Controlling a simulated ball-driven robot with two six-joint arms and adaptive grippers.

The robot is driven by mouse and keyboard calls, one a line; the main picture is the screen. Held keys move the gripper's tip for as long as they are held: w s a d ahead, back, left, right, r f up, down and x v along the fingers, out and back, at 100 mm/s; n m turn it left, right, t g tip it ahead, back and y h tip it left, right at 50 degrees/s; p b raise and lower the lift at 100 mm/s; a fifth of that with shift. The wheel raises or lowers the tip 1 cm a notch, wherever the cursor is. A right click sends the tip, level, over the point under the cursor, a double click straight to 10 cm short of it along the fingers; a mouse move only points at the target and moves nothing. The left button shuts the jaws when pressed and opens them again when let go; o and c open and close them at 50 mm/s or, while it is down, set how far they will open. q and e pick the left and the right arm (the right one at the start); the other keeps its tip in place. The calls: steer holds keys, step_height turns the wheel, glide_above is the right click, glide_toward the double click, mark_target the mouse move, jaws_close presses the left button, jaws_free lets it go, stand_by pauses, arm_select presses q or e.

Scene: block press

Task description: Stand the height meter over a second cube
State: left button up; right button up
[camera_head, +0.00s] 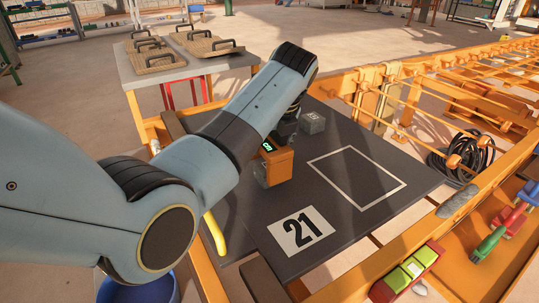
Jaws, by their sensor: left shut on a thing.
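The orange height meter (281,168) stands upright at the dark table, with a small lit green display on its top part. My left gripper (286,133) is at the top of the meter and is shut on it; the fingertips are mostly hidden behind my arm. A grey block (260,174) shows at the lower left side of the meter, partly hidden by it. I cannot tell whether the meter touches that block. Another grey cube (312,122) with a pale mark on top sits behind and to the right of the meter. My right gripper is out of view.
The dark table (365,217) has a white-outlined empty square and a "21" label (301,229). Orange rails (470,90) and a coiled black cable (462,158) lie to the right. Coloured clamps (405,272) lie at the lower right. A side table (190,67) holds brown handled plates.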

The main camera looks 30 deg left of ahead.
arm_select(q)
step_height(320, 180, down, 4)
steer(key=shift+r+b, duration=0.1)
steer(key=shift+b, duration=0.45)
steer(key=shift+r, duration=0.15)
steer(key=o, duration=1.6)
steer(key=shift+o, duration=0.2)
steer(key=p+v, duration=0.3)
steer(key=v, duration=0.9)
steer(key=shift+p, duration=0.4)
